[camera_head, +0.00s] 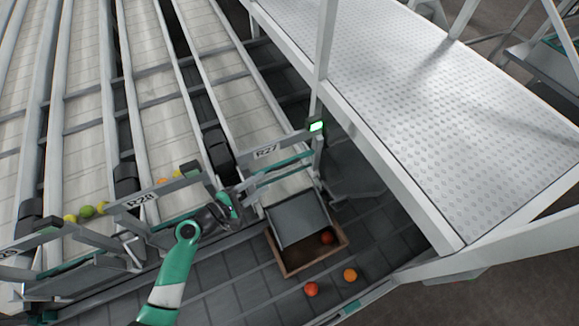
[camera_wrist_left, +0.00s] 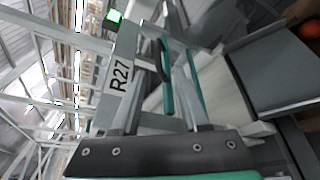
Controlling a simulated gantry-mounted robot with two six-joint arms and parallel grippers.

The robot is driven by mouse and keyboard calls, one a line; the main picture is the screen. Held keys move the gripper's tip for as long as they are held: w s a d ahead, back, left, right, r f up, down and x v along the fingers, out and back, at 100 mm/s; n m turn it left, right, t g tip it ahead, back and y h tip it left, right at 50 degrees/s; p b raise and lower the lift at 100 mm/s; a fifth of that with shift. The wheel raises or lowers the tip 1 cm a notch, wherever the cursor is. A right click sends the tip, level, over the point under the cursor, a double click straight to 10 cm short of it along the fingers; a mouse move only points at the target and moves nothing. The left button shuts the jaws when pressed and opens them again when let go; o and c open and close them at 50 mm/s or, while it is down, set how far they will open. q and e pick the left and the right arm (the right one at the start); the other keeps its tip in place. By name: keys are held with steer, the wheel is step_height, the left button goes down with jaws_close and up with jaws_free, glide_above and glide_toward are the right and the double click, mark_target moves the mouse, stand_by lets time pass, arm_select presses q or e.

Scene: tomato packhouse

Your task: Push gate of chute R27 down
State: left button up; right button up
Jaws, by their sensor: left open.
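Chute R27 carries a white sign (camera_head: 266,152) on a grey frame, with green-edged bars (camera_head: 285,163) below it. The sign also shows in the left wrist view (camera_wrist_left: 120,78), with a green bar (camera_wrist_left: 167,85) beside it. A grey sloping flap (camera_head: 299,219) hangs at the chute's lower end, over a brown crate (camera_head: 291,273); the flap shows at right in the left wrist view (camera_wrist_left: 275,72). Which part is the gate is not certain. My left gripper (camera_head: 232,206) is open, just left of the R27 frame; contact cannot be told. My right gripper is not in view.
A red tomato (camera_head: 326,237) lies in the crate, and two more fruits (camera_head: 311,289) lie in front of it. A green-lit lamp (camera_head: 316,126) tops the R27 post. Chute R28 (camera_head: 143,199) stands left. A raised metal walkway (camera_head: 430,100) borders the right.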

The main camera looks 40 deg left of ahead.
mark_target(287, 164)
arm_select(q)
steer(key=b+x, duration=0.2)
steer(key=x, duration=1)
steer(key=shift+r, duration=0.2)
jaws_close()
stand_by(0.9)
